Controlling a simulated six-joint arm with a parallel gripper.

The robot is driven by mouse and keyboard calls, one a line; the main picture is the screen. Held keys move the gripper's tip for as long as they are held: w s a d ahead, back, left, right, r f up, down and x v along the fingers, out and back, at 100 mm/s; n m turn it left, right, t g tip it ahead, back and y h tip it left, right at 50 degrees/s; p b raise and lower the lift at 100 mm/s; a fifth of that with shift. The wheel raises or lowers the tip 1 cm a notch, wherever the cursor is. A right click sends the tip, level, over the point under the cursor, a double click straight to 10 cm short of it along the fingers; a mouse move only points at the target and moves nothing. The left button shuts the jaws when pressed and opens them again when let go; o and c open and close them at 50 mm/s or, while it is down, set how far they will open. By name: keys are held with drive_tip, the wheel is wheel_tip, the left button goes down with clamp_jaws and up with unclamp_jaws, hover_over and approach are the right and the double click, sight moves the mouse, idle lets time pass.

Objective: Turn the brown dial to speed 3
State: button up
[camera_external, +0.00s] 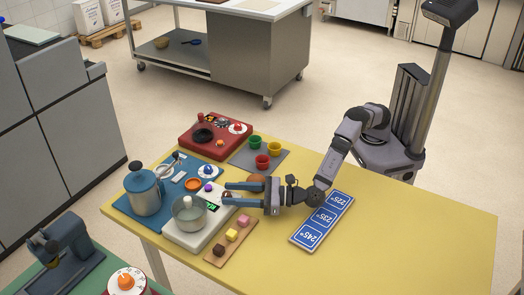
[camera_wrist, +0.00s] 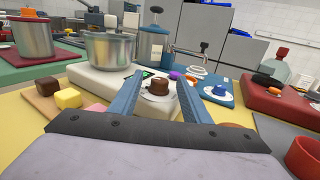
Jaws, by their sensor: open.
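The brown dial (camera_wrist: 159,86) shows in the wrist view on a round white scale plate, on top of the white unit (camera_wrist: 92,82) that carries a steel pot (camera_wrist: 110,48). A small green display (camera_wrist: 147,74) is beside it. In the external view the white unit (camera_external: 186,238) is at the table's left part; I cannot make out the dial there near my fingers. My gripper (camera_external: 227,193) is open, its two blue fingers reaching left over the unit's right side. In the wrist view the dial appears between the fingertips; I cannot tell whether they touch it. The speed setting is too small to read.
A wooden board (camera_external: 216,257) with colored cubes lies in front of the unit. A blue canister (camera_external: 143,191), a red unit (camera_external: 190,143) and several cups (camera_external: 274,148) stand around. A blue temperature sign (camera_external: 322,222) lies below my arm. The table's right side (camera_external: 420,240) is clear.

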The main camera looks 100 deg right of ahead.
drive_tip(key=shift+w+d, duration=0.1)
drive_tip(key=shift+w, duration=0.1)
drive_tip(key=c, duration=1)
drive_tip(key=shift+r+m+h, duration=0.15)
drive_tip(key=shift+m+h, duration=0.25)
drive_tip(key=shift+h, duration=0.3)
drive_tip(key=shift+m+g+h, duration=0.4)
drive_tip(key=shift+h, duration=0.1)
